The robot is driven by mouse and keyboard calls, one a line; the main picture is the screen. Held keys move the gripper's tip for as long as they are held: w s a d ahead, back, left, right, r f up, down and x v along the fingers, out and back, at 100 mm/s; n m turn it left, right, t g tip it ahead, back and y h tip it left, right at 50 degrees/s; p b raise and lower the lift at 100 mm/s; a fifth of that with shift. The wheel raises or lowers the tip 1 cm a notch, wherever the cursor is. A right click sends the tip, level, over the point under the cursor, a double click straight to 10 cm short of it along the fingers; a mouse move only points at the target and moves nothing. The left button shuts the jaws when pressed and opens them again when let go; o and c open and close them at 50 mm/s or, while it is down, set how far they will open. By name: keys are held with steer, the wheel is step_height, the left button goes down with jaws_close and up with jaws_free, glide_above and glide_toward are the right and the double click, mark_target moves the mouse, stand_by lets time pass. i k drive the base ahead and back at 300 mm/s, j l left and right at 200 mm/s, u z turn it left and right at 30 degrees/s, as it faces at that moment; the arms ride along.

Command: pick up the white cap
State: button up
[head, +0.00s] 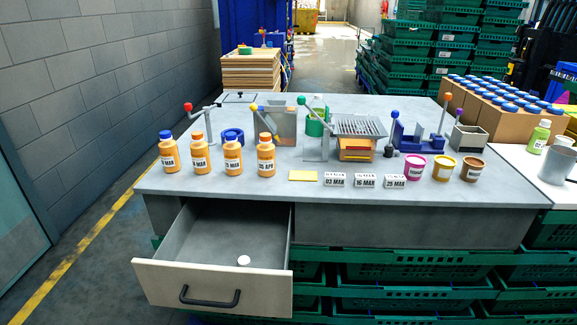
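A small round white cap (244,260) lies in the open drawer (200,238) at the front left of the workbench, near the drawer's front panel and right of its middle. Nothing covers the cap. The drawer is pulled well out and looks otherwise empty. My gripper is not in this view.
The workbench (300,188) holds several orange bottles (232,155), one with a blue lid, and small date signs (365,180). Lever devices and a grated stand (358,125) are behind. Three small tubs (443,169) stand at right. Green crates (400,302) sit under the bench.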

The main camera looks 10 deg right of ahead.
mark_target(244, 261)
steer(key=i+l+u, duration=0.1)
steer(key=u, duration=0.55)
steer(key=l+u, duration=0.25)
steer(key=l, duration=0.25)
steer(key=i+l+u, duration=0.1)
steer(key=l+u, duration=0.2)
steer(key=l, duration=0.2)
steer(key=l+u, duration=0.1)
steer(key=l, duration=1.2)
